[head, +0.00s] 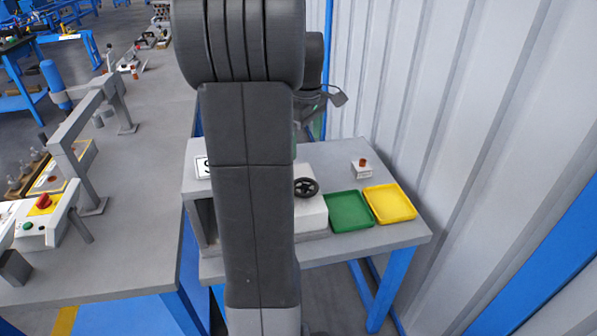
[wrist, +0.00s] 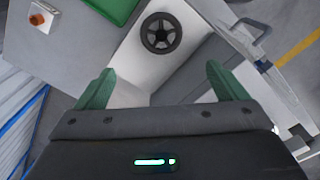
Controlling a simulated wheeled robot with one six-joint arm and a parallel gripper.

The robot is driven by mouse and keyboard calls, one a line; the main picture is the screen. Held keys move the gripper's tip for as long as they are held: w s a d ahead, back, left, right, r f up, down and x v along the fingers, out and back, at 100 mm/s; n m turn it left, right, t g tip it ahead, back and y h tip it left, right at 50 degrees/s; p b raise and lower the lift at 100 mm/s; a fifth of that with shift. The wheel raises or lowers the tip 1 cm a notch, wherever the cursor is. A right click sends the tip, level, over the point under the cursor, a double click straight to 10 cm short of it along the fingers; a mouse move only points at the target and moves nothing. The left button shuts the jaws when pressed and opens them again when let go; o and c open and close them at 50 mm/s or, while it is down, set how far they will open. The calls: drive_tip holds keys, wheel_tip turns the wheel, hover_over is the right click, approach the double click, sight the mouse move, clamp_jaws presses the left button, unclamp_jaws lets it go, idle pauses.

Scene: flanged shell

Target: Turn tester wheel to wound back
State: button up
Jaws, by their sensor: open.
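The tester wheel is a dark spoked handwheel (head: 306,187) on a white block (head: 312,214) on the grey bench, right of my arm in the head view. The wheel also shows in the wrist view (wrist: 161,33), top centre, whole and unobstructed. My gripper (wrist: 158,85) is open and empty, its two green fingers spread apart. The wheel lies beyond the fingertips, between their lines, and is not touched. My arm hides the gripper and part of the white block in the head view. I cannot read any mark of the wheel's turn position.
A green tray (head: 349,211) and a yellow tray (head: 389,203) sit right of the block. A small box with an orange-red button (head: 362,168) stands behind them. A corrugated wall (head: 440,120) closes the right side. A larger bench (head: 150,150) stands at left.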

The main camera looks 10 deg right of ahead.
sight(305, 185)
drive_tip(key=f, duration=1.3)
drive_tip(key=shift+s+f, duration=0.15)
drive_tip(key=shift+s, duration=0.05)
drive_tip(key=c, duration=1)
drive_tip(key=shift+m, duration=0.3)
